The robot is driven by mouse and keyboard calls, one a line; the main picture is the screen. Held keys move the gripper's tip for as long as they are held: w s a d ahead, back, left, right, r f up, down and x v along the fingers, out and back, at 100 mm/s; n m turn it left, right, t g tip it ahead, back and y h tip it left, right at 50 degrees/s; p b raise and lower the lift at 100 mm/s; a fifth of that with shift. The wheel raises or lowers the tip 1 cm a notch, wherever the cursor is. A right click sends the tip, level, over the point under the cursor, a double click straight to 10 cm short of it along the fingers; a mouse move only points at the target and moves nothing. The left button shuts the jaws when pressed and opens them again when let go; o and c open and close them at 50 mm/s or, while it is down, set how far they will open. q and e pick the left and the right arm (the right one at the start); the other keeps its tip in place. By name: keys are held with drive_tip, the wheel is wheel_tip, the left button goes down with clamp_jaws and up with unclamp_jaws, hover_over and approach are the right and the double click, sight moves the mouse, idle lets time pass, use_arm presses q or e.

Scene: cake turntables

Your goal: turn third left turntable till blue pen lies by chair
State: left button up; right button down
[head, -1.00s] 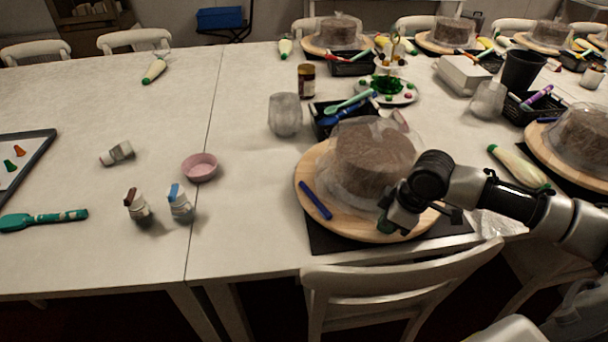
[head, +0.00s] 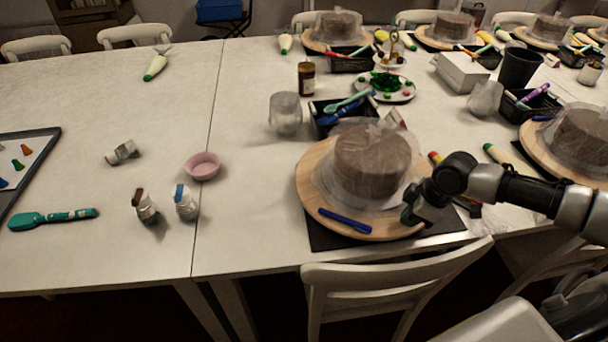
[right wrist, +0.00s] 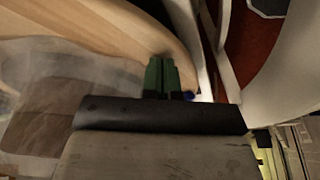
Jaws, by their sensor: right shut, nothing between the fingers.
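The wooden turntable (head: 311,192) at the front of the table carries a brown cake (head: 372,160) under a clear wrap. The blue pen (head: 345,221) lies on its near rim, at the side facing the white chair (head: 400,279). My right gripper (head: 409,217) is at the turntable's right front rim, to the right of the pen. Its green fingertips are shut and empty, against or just over the wooden rim (right wrist: 130,25) in the right wrist view (right wrist: 161,68); contact is hard to tell. My left gripper is not in view.
A dark mat (head: 330,238) lies under the turntable. A black basket of tools (head: 330,122) and a glass jar (head: 285,115) stand behind it. Another turntable (head: 540,150) is at the right.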

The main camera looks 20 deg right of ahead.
drive_tip(key=d+p, duration=0.1)
drive_tip(key=d, duration=0.1)
drive_tip(key=w+d, duration=0.1)
drive_tip(key=d, duration=0.2)
drive_tip(key=shift+d+p, duration=0.3)
drive_tip(key=shift+p, duration=0.1)
wheel_tip(320, 180, up, 3)
drive_tip(key=p, duration=0.3)
drive_tip(key=shift+f, duration=0.1)
